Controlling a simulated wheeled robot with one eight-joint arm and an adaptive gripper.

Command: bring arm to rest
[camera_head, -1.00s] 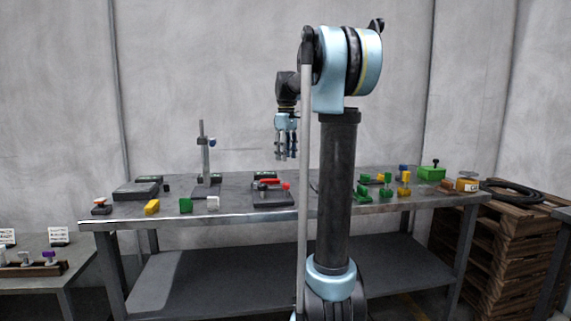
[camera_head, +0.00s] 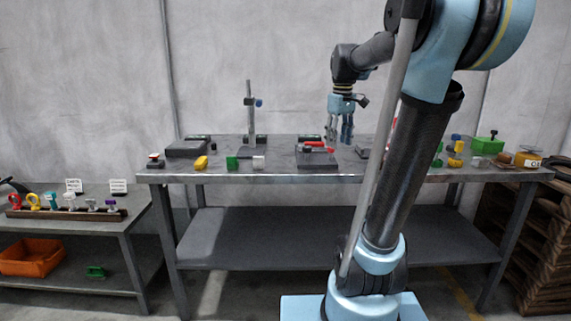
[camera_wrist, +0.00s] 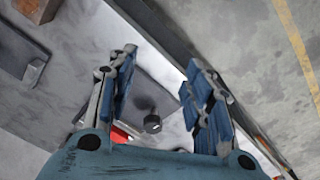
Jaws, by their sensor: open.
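My gripper (camera_head: 339,132) hangs from my bent arm in the head view, fingers pointing down, above the back part of the long metal workbench (camera_head: 250,178). In the wrist view my gripper (camera_wrist: 160,88) shows its two blue-lined fingers spread apart with nothing between them. Beyond the fingers lie the bench top, a dark round knob (camera_wrist: 152,123) and a patch of red. My arm covers part of the bench's right side in the head view.
A lower side table (camera_head: 60,228) stands left, with an orange bin (camera_head: 30,257). Wooden pallets (camera_head: 540,220) stand right.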

